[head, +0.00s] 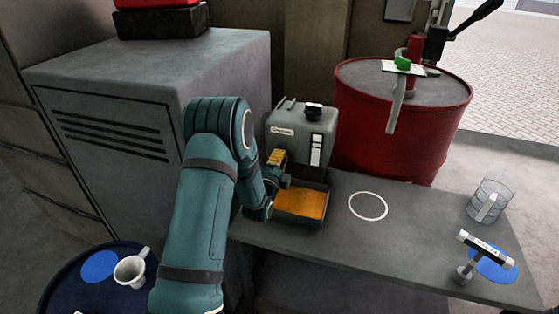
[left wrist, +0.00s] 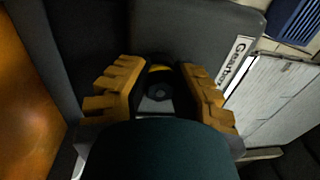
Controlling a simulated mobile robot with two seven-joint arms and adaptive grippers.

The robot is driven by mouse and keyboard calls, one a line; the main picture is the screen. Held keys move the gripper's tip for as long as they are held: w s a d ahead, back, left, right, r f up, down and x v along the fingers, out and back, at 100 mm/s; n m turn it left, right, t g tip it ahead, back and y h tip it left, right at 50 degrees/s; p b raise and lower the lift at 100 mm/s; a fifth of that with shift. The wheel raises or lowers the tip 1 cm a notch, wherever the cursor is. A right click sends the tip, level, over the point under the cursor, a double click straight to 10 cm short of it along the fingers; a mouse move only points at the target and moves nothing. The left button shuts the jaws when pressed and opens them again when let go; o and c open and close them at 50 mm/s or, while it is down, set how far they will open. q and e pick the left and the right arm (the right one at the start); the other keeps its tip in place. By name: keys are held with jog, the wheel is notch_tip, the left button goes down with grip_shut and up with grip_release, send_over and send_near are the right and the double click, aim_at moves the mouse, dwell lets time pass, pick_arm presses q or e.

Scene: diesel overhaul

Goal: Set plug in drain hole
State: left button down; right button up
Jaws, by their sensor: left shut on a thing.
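My left gripper (head: 277,160) is at the lower left front of the grey gearbox housing (head: 300,135). In the left wrist view its yellow-brown fingers (left wrist: 160,90) are shut around a small dark round piece, which looks like the plug (left wrist: 159,90), with a yellow arc above it. The plug is close in front of the grey housing wall (left wrist: 195,35). I cannot tell whether it touches the wall or sits in the drain hole; the hole is hidden. My right gripper is not in view.
An amber-filled tray (head: 326,206) stands below the housing on the grey bench (head: 400,240). A white ring (head: 368,191) marks clear bench. A red drum (head: 390,140) stands behind; a white mug (head: 130,270) is lower left.

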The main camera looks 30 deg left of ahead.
pick_arm(q)
jog(key=shift+r, duration=0.1)
jog(key=c, duration=0.8)
grip_release()
jog(key=shift+w, duration=0.1)
jog(key=shift+c, duration=0.2)
jog(key=v, duration=1.2)
